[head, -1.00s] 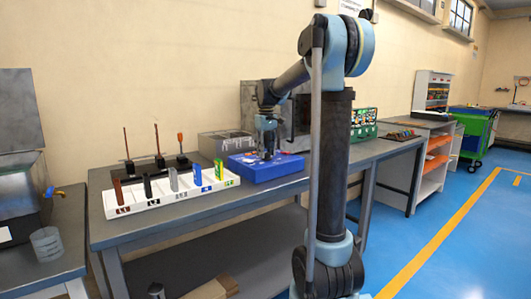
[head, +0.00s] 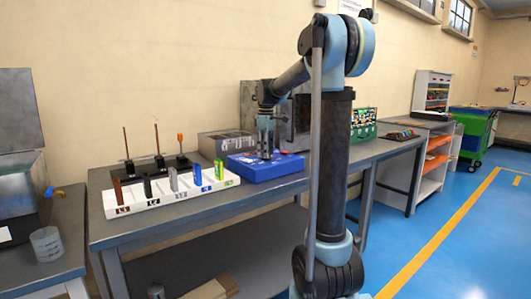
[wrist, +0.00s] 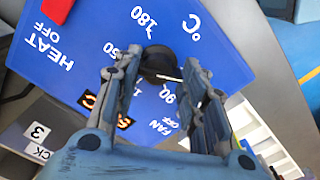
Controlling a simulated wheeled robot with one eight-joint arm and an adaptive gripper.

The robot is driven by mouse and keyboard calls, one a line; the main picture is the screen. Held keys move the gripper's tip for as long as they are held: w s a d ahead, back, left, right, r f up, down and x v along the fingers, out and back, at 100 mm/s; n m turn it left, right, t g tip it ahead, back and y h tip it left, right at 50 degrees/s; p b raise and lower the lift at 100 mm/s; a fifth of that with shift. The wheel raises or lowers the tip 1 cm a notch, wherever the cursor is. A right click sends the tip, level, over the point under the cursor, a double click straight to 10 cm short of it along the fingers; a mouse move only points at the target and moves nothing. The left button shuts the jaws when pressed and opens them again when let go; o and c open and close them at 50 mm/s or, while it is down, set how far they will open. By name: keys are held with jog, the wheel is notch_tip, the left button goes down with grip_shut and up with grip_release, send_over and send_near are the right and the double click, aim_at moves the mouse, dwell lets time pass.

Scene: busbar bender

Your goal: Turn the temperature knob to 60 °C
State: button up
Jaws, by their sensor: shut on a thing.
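The blue control panel (wrist: 70,85) fills much of the wrist view and reads "HEAT OFF", "FAN OFF", "180", "150" and "90" around the dial. The black temperature knob (wrist: 160,62) stands on it, with a white pointer line aimed right in the picture, beyond the 90 mark towards my right finger. The 60 mark is not readable, and part of the dial is hidden by my fingers. My gripper (wrist: 162,62) is shut on the knob, a finger on each side. In the head view my gripper (head: 265,150) points down onto the blue box (head: 262,170).
A white rack with several coloured blocks (head: 150,205) stands left of the blue box. Upright tools on a dark base (head: 155,165) are behind it. A metal box (head: 222,143) and a green case (head: 364,124) stand further along the grey bench.

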jog(key=shift+d, duration=0.1)
jog(key=o, duration=1.1)
jog(key=shift+c, duration=0.2)
notch_tip(320, 180, up, 12)
jog(key=shift+w, duration=0.1)
